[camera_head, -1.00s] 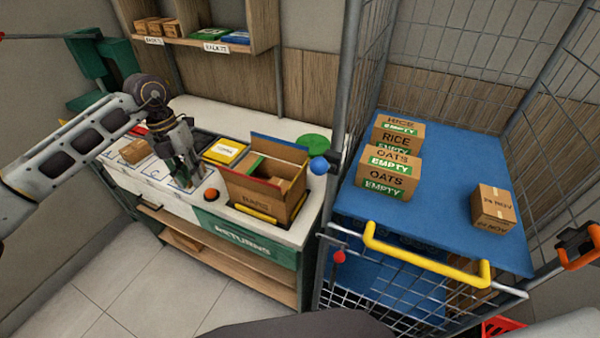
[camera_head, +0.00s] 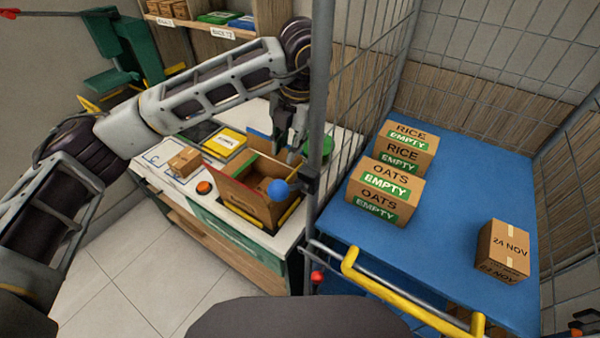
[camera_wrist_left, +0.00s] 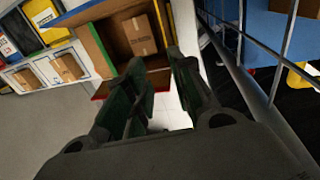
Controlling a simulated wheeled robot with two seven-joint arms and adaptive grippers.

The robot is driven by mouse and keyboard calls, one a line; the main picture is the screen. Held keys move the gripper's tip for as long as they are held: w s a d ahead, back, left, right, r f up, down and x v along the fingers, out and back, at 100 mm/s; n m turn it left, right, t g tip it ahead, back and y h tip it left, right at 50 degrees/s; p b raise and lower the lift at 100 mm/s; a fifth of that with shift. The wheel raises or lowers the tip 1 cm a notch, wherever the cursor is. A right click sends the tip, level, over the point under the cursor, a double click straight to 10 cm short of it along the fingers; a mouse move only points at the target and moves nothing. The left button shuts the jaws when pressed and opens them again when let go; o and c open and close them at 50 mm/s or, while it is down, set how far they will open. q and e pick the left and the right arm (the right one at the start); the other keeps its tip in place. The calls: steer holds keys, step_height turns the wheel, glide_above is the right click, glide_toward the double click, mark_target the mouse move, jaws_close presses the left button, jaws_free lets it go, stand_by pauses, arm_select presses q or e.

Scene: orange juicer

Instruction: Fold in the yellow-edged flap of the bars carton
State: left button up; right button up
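The open bars carton (camera_head: 275,211) stands on the counter with a small brown box inside. In the left wrist view the carton (camera_wrist_left: 92,50) shows its inner brown box (camera_wrist_left: 139,35) and a red-edged flap (camera_wrist_left: 112,88) on the near side. A blue-edged flap (camera_head: 259,141) stands up at the back. My left gripper (camera_head: 291,128) is above the carton's back right side, partly behind the cage post. In its wrist view the fingers (camera_wrist_left: 163,68) are apart with nothing seen between them. My right gripper is out of view.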

mark_target(288, 178)
arm_select(q)
steer(key=f+p, duration=0.1)
steer(key=f, duration=0.3)
steer(key=f+p, duration=0.1)
steer(key=f, duration=0.3)
steer(key=w+f, duration=0.1)
steer(key=f, duration=0.3)
steer(key=shift+w+a+f+p, duration=0.1)
steer(key=shift+a+p, duration=0.1)
steer(key=shift+p, duration=0.2)
steer(key=shift+a+f, duration=0.1)
steer(key=shift+f, duration=0.55)
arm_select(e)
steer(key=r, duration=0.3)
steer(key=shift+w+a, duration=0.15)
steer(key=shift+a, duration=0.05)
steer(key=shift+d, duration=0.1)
arm_select(q)
jaws_close()
